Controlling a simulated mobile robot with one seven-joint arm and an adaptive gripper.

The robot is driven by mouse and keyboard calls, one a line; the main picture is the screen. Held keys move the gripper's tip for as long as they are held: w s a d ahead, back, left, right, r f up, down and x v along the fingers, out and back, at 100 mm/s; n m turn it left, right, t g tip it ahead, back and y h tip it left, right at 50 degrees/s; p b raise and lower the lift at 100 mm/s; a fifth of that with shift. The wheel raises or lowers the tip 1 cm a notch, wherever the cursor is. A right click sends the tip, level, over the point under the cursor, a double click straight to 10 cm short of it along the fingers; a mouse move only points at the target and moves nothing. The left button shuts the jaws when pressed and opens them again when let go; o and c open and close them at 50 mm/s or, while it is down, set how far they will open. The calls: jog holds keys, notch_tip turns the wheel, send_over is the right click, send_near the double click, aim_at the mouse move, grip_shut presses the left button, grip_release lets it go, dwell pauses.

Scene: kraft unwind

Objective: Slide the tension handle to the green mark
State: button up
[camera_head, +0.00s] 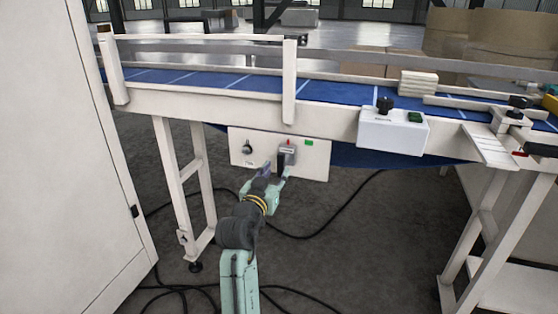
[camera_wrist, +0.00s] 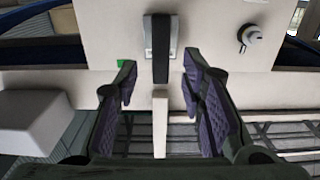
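The tension handle (camera_head: 287,155), a dark upright grip on a grey plate, is on a white panel below the conveyor. A red mark (camera_head: 289,141) is just above it. The green mark (camera_head: 309,142) is to its right on the panel. In the wrist view the panel appears turned round: the dark handle (camera_wrist: 161,50) is near the middle and the green mark (camera_wrist: 121,63) lies left, partly behind a finger. My gripper (camera_wrist: 160,75) is open, with one purple-padded finger on each side of the handle's line and gaps visible. In the head view my gripper (camera_head: 276,173) is at the handle's lower end.
A round knob (camera_head: 247,148) is on the panel's left part. A white control box (camera_head: 393,131) with a black knob and green button juts out to the right. A conveyor leg (camera_head: 184,190) stands left of my arm, and black cables lie on the floor.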

aim_at(280, 165)
jog(key=p+x, duration=0.1)
jog(key=x, duration=0.5)
jog(key=shift+a, duration=0.1)
jog(key=shift+s, duration=0.1)
jog(key=shift+c, duration=0.3)
grip_shut()
dwell(0.3)
